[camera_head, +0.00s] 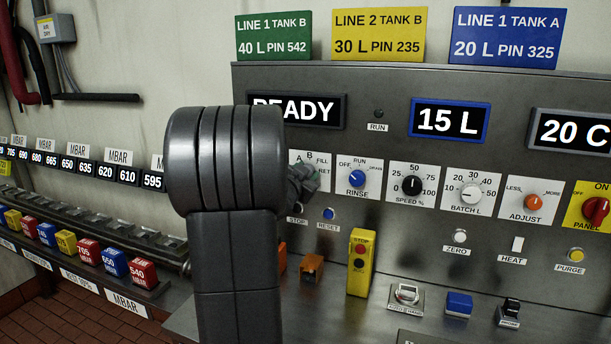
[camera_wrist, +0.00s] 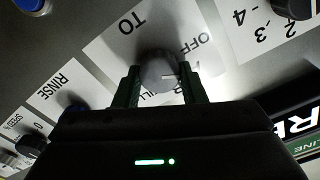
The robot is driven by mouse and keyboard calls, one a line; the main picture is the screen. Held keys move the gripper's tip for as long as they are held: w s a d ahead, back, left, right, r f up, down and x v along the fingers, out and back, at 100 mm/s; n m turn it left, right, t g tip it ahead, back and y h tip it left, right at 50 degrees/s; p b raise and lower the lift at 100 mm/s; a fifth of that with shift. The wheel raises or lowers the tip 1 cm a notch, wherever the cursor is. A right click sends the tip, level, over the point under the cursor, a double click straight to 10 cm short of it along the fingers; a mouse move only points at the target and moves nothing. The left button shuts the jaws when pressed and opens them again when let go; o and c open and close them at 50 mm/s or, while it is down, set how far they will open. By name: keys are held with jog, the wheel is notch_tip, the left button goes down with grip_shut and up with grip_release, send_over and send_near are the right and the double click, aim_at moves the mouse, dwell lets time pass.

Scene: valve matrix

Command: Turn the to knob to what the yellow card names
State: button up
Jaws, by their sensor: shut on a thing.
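The yellow card (camera_head: 378,34) on top of the panel reads LINE 2 TANK B, 30 L PIN 235. The TO knob (camera_wrist: 158,70) is a grey round knob on a white plate (camera_wrist: 110,45) marked TO, OFF and FILL in the wrist view. A short white mark on it points right in that view; I cannot tell exactly which label it meets. My gripper (camera_wrist: 160,88) is shut on the knob, one finger on each side. In the head view my arm hides most of the knob; the plate (camera_head: 323,160) shows A, B, FILL and RET, and my gripper (camera_head: 304,182) is at it.
A green card (camera_head: 274,36) and a blue card (camera_head: 506,38) flank the yellow one. The RINSE knob (camera_head: 357,178) is close on the right. Displays read READY (camera_head: 296,110), 15 L (camera_head: 449,120) and 20 C (camera_head: 575,132). A yellow STOP box (camera_head: 361,262) stands below.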

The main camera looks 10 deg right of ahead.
jog(key=m+b, duration=0.1)
jog(key=m, duration=0.3)
jog(key=m+b, duration=0.2)
jog(key=m, duration=0.2)
jog(key=m+b, duration=0.1)
jog(key=m, duration=0.3)
jog(key=shift+f+b, duration=0.3)
dwell(0.4)
jog(key=o, duration=1)
jog(key=shift+s+r, duration=0.1)
jog(key=v, duration=1.3)
jog(key=shift+s+a+b, duration=0.2)
jog(key=shift+s+b, duration=0.1)
jog(key=shift+w, duration=0.1)
jog(key=x, duration=1.3)
jog(key=shift+w+d+p, duration=0.25)
jog(key=shift+p, duration=0.05)
